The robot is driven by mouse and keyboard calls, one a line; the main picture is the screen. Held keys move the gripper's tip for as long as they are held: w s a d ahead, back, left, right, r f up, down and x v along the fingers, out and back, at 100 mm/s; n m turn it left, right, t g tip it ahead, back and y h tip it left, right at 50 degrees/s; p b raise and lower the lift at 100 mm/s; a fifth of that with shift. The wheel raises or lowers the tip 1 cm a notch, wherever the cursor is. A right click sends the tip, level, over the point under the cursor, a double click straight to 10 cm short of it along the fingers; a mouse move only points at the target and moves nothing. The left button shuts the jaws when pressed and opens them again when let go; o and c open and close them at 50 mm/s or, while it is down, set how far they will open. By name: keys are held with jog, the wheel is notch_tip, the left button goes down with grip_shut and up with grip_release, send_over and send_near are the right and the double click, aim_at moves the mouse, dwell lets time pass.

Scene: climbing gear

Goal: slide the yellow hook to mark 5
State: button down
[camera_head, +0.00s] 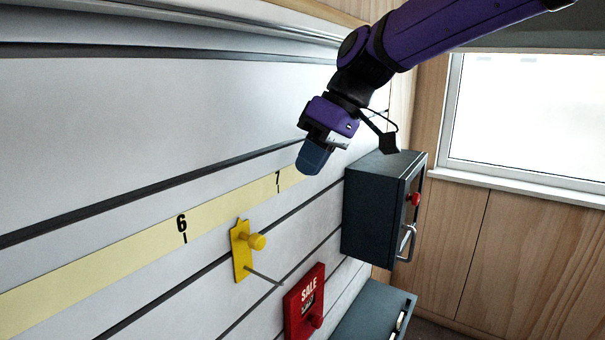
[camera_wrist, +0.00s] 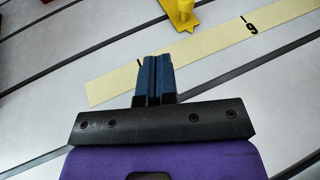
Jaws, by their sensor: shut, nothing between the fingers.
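The yellow hook (camera_head: 240,262) hangs on the slatted wall just under the yellow number strip (camera_head: 110,257), between marks 6 and 7. It has a round yellow knob and a thin metal prong. In the wrist view the hook (camera_wrist: 181,15) is at the top edge, partly cut off. My gripper (camera_head: 308,160) is shut and empty, near the right end of the strip by mark 7, apart from the hook. Its blue fingers (camera_wrist: 153,75) are together in the wrist view, over the strip. Mark 5 is not in view.
A red SALE sign (camera_head: 304,304) with a knob is on the wall, lower right of the hook. A dark cabinet (camera_head: 372,210) with a red knob and handle stands right of it, with another dark box (camera_head: 372,312) below. The wall left of the hook looks clear.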

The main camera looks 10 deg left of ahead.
jog(key=s+a+f, duration=0.4)
jog(key=a+f, duration=0.1)
jog(key=f, duration=0.3)
jog(key=shift+s+f, duration=0.25)
jog(key=shift+f, duration=0.15)
jog(key=shift+s+a, duration=0.1)
jog(key=shift+a, duration=0.05)
